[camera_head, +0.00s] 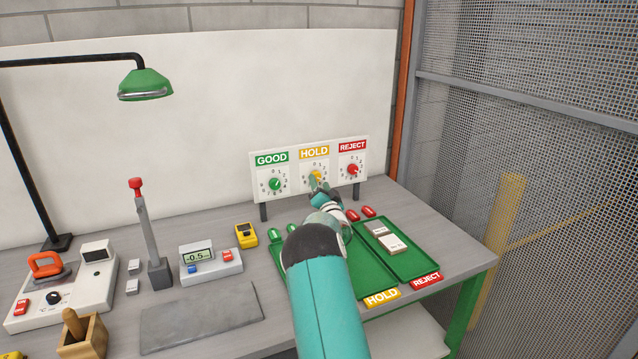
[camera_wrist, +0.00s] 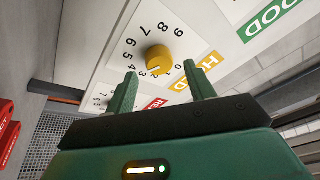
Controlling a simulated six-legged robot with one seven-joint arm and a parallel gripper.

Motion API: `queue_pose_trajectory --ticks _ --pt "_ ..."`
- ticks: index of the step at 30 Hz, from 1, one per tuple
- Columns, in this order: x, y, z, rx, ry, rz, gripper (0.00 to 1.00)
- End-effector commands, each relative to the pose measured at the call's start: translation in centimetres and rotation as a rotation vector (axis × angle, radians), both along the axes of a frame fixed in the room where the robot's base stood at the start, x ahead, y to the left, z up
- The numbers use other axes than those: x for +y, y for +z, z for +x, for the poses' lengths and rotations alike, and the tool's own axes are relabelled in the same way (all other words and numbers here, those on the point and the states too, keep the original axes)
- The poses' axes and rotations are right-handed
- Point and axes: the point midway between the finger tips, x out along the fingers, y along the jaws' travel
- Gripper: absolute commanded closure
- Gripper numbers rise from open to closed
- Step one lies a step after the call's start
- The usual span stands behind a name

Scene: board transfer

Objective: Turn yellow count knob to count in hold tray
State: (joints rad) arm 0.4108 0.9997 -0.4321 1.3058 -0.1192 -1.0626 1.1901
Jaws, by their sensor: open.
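The yellow count knob (camera_head: 316,176) sits on the white panel under the HOLD label. It shows large in the wrist view (camera_wrist: 159,59) with a numbered dial around it. Its pointer setting is too unclear to read. My gripper (camera_head: 318,184) is open in front of this knob. In the wrist view my gripper (camera_wrist: 160,70) has its fingertips on either side of the knob's lower part, with no clear contact. The green hold tray (camera_head: 374,276) is at the table front above a yellow HOLD label (camera_head: 382,298). My arm hides most of it and its contents.
A green knob (camera_head: 275,184) and a red knob (camera_head: 352,170) flank the yellow one. White boards (camera_head: 393,243) lie in the green tray on the reject side (camera_head: 415,264). A scale (camera_head: 211,266), a lever stand (camera_head: 155,240) and a grey mat (camera_head: 200,315) stand left.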

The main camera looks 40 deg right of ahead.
Motion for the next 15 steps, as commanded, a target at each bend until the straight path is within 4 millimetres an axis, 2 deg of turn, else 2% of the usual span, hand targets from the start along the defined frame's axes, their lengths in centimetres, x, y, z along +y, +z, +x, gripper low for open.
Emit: queue_pose_trajectory --ticks 6,14,15 --pt "-0.6 0.4 1.4 0.0 0.0 0.001 0.46" --pt "-0.7 0.5 1.5 0.001 -0.001 0.002 0.46" --pt "-0.7 0.5 1.5 0.001 -0.001 0.002 0.5"
